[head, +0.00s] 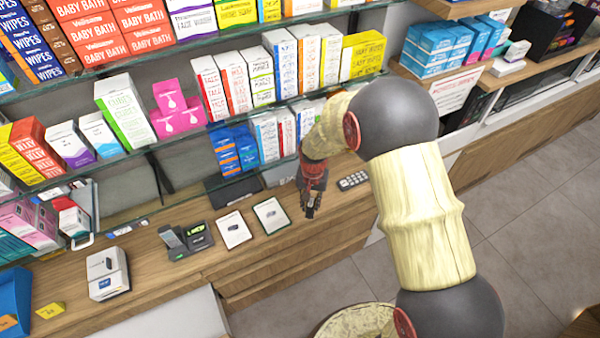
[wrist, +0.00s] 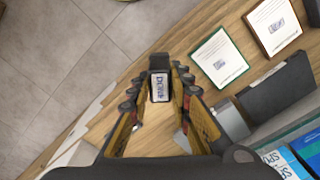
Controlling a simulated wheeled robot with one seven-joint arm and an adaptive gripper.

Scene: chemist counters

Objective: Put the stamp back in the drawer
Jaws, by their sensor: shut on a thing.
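My gripper (head: 312,200) is low over the front part of the wooden counter in the head view, with its fingers pointing down. In the wrist view my gripper (wrist: 158,88) is shut on a small dark stamp (wrist: 159,86), whose pale face reads "DONE". The stamp sits between the fingertips; in the head view I cannot pick it out clearly from the fingers. Wooden drawer fronts (head: 285,278) show below the counter edge in the head view. I cannot tell whether any drawer there is open.
Two framed cards (head: 234,230) (head: 271,215) and a phone on its base (head: 187,240) stand left of my gripper. A dark keypad (head: 352,181) lies to the right. Shelves of boxes (head: 233,82) overhang the counter's back. Tiled floor (head: 525,215) is clear at right.

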